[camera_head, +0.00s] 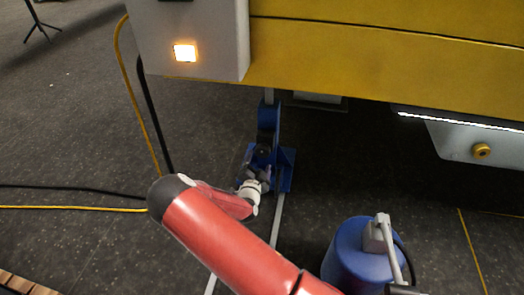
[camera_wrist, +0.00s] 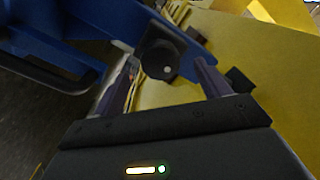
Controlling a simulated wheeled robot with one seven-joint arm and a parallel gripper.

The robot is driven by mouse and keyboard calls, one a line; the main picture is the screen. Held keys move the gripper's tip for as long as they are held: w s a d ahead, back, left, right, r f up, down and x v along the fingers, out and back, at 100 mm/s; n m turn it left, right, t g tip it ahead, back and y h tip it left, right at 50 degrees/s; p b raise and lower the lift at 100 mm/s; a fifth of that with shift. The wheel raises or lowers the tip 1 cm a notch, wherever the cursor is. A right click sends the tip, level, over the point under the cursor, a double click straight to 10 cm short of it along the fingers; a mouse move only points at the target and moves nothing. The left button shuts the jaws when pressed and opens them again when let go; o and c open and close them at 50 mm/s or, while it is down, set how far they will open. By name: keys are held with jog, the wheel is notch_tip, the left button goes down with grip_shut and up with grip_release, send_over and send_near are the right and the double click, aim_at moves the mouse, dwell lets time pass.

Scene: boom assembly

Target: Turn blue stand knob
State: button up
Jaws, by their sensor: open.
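The blue stand (camera_head: 268,125) stands on the dark floor under the yellow boom in the head view. It also fills the upper left of the wrist view (camera_wrist: 70,30). Its black round knob (camera_wrist: 160,59) lies between the two fingers of my gripper (camera_wrist: 165,75) in the wrist view. The fingers are spread, with a visible gap on the right side of the knob; I cannot tell whether the left finger touches it. In the head view my gripper (camera_head: 257,172) is at the front of the stand, and the knob (camera_head: 263,152) shows just above it.
The yellow boom (camera_head: 380,55) with a grey box (camera_head: 200,40) hangs over the stand. A blue cylinder (camera_head: 358,255) with a grey handle is at the lower right. Yellow and black cables (camera_head: 137,85) run down the left. The floor at left is mostly clear.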

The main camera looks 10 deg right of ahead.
aim_at(262, 154)
jog(key=b+x, duration=0.1)
jog(key=x, duration=0.5)
jog(key=shift+w+d, duration=0.15)
jog(key=shift+r, duration=0.1)
jog(key=c, duration=1)
